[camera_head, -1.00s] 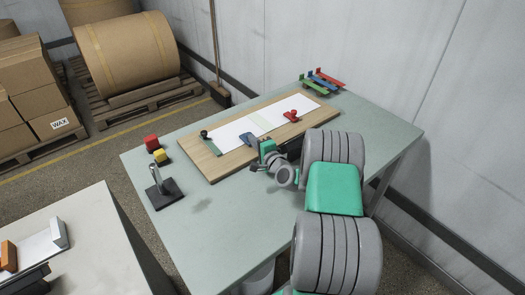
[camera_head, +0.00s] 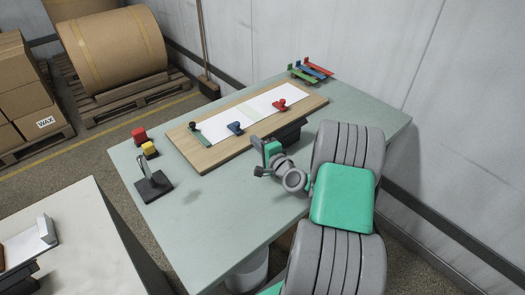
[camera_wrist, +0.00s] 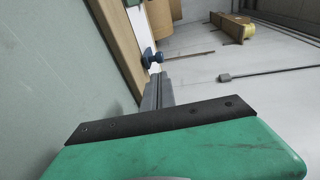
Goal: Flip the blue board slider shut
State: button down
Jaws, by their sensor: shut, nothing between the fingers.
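The blue board slider (camera_head: 236,128) sits on the white sheet (camera_head: 266,113) on the wooden board (camera_head: 207,158), left of the board's middle. It lies low, in a shape like the red slider (camera_head: 281,105) to its right. In the wrist view the blue slider (camera_wrist: 152,57) shows its knob beyond my fingertips. My gripper (camera_head: 255,140) is shut and empty. It is at the board's front edge, to the right of the blue slider and apart from it. In the wrist view the shut fingers (camera_wrist: 157,92) point toward the board.
A black knob (camera_head: 193,126) on a green strip is at the board's left end. Red and yellow blocks (camera_head: 144,142) and a dark stand (camera_head: 153,186) are at the table's left. The table (camera_head: 215,215) is clear in front.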

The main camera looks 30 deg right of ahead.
jog(key=s, duration=0.4)
jog(key=shift+s+a+r, duration=0.15)
jog(key=shift+a+r, duration=0.1)
jog(key=shift+r, duration=0.1)
jog(key=a+n+g+y, duration=0.1)
jog(key=a+n, duration=0.1)
jog(key=a+n+g+y, duration=0.1)
jog(key=a+n, duration=0.1)
jog(key=a, duration=0.1)
jog(key=w+a+r+n+y, duration=0.1)
jog(key=a+n, duration=0.1)
jog(key=a, duration=0.1)
jog(key=shift+g, duration=0.4)
jog(key=a+n+g, duration=0.1)
jog(key=a, duration=0.1)
jog(key=s+a+n+g, duration=0.1)
jog(key=a+n, duration=0.1)
jog(key=s+a+n+g+y, duration=0.1)
jog(key=a+n, duration=0.1)
jog(key=shift+s+a+r, duration=0.1)
jog(key=shift+s+a, duration=0.15)
jog(key=shift+a, duration=0.1)
jog(key=s+a+r+n+g+h, duration=0.1)
jog(key=s+r+n+g+h, duration=0.1)
jog(key=s, duration=0.8)
jog(key=s+a+r+n+g+h, duration=0.2)
jog(key=s+n+g, duration=0.3)
jog(key=s, duration=0.4)
jog(key=shift+s+r+h, duration=0.3)
jog(key=shift+s+h, duration=0.1)
